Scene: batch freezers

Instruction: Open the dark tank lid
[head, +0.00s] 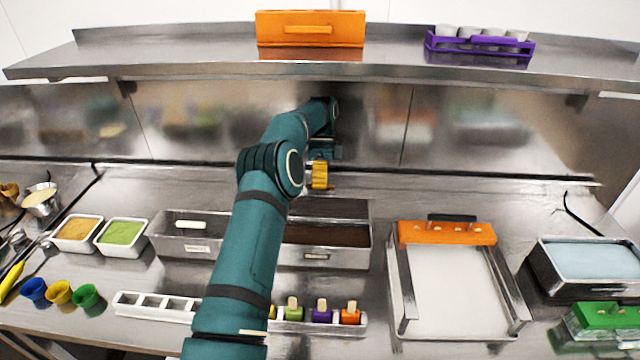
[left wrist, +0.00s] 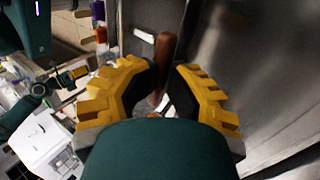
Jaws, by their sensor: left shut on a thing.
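The dark tank (head: 325,257) is a steel container in the middle of the counter, with dark brown contents showing inside. Its metal lid (head: 345,208) appears raised along the back side; my left arm hides part of the tank and lid. My left gripper (head: 320,180) is behind the tank, its yellow fingers shut on the red-brown lid handle. In the left wrist view the brown handle (left wrist: 162,65) sticks out between the fingers. What looks like my right gripper (left wrist: 74,75) is small at the left of that view; its jaws are unclear.
A steel tank with a white handle (head: 190,225) adjoins on the left. An orange-topped frame (head: 447,233) stands to the right. A white holder (head: 155,306) with colored-block sticks lies in front. A shelf (head: 200,55) overhangs behind, bearing an orange box (head: 310,29) and purple rack (head: 480,45).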

